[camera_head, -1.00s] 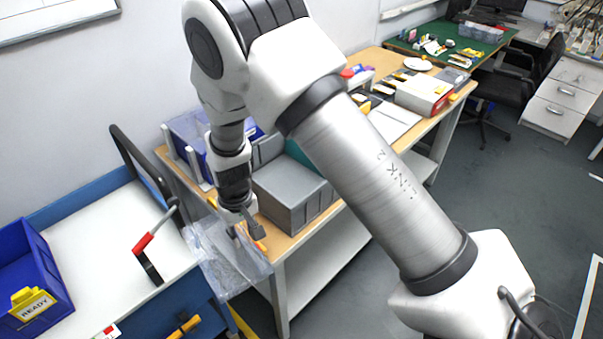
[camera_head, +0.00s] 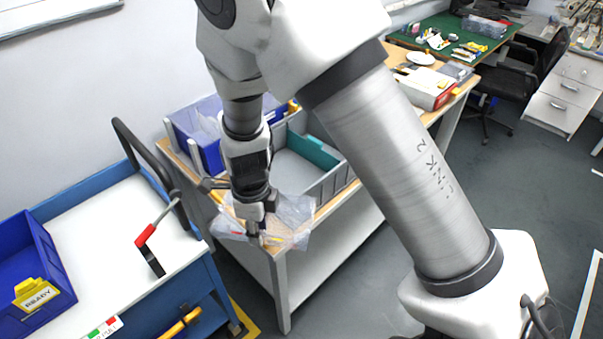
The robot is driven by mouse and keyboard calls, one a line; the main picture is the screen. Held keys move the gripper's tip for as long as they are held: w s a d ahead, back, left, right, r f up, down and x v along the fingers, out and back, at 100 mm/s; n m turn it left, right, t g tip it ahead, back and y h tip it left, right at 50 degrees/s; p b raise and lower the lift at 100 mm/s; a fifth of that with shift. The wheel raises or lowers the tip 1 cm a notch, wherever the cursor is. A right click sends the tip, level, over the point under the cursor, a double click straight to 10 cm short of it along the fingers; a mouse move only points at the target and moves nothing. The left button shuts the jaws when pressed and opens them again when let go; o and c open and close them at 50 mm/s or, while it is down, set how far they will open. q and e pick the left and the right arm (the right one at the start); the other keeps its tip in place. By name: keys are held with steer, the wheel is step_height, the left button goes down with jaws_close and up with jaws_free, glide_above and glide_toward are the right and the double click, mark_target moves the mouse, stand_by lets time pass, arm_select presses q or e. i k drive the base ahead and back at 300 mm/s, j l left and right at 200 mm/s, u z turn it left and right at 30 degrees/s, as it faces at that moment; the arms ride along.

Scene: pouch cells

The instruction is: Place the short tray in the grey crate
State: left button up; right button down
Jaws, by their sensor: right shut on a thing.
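The open grey crate (camera_head: 331,186) stands on the table just behind and to the right of the gripper. It has a teal piece (camera_head: 314,152) inside; my arm hides part of the crate. The tray is outside the crate, overlapping its near corner in the picture. My left gripper is not in view.
A blue bin (camera_head: 207,145) stands left of the crate on the table. A blue cart (camera_head: 105,235) with a white top holds a blue READY bin (camera_head: 32,295) and a red-handled tool (camera_head: 147,237). A red and white box (camera_head: 424,90) lies farther back.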

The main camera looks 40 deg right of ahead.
mark_target(289, 182)
steer(key=i+l, duration=0.8)
steer(key=l, duration=0.1)
